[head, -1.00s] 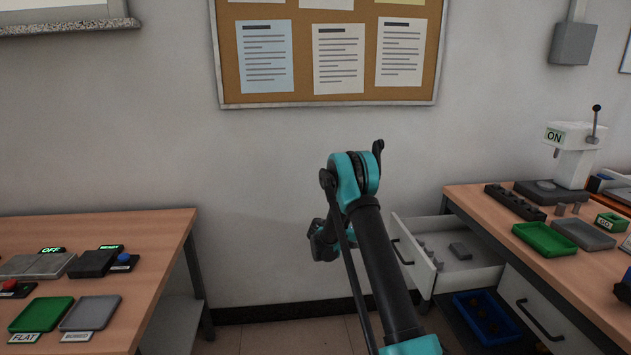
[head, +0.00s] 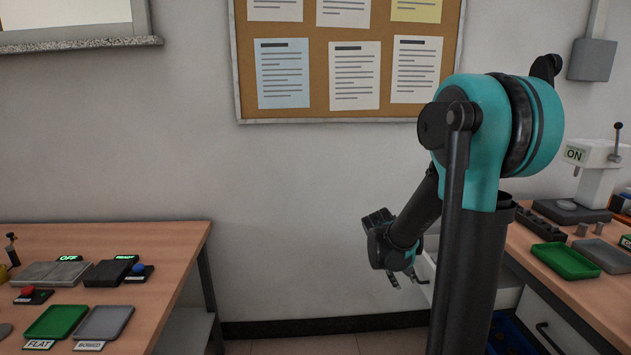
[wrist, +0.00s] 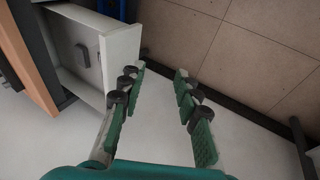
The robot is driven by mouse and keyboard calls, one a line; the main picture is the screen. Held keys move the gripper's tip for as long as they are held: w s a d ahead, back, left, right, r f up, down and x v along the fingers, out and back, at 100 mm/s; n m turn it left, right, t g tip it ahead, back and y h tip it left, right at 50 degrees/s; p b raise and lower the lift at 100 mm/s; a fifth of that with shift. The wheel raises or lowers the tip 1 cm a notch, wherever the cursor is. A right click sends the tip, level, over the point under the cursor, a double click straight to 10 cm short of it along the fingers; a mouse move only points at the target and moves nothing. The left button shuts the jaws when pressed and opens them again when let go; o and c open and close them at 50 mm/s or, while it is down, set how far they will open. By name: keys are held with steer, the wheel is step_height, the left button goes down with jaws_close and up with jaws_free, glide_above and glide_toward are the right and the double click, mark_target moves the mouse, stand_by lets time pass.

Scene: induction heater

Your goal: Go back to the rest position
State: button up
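My gripper (wrist: 160,85) shows in the wrist view with its two green-padded fingers spread apart and nothing between them. In the head view my gripper (head: 407,281) hangs at the end of my folded arm, in front of the wall between the two tables and close to the open drawer (head: 421,293). My arm hides most of that drawer in the head view. In the wrist view the open drawer (wrist: 122,46) lies at the upper left, with a grey part (wrist: 82,55) inside, beside my left finger. I cannot tell the gap between them.
The left table (head: 165,235) holds green and grey trays and button boxes. The right table (head: 545,268) carries a green tray (head: 565,261), a grey tray (head: 604,256) and a white press (head: 601,172) marked ON. Floor (head: 322,325) between the tables looks clear.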

steer(key=s+a+f+y, duration=0.1)
steer(key=s+a+y, duration=0.1)
steer(key=s, duration=0.7)
steer(key=s+a+f+m+t+y, duration=0.1)
steer(key=s+a+y, duration=0.2)
steer(key=s, duration=0.6)
steer(key=shift+a+f, duration=0.2)
steer(key=shift+a, duration=1.05)
steer(key=shift+d, duration=0.1)
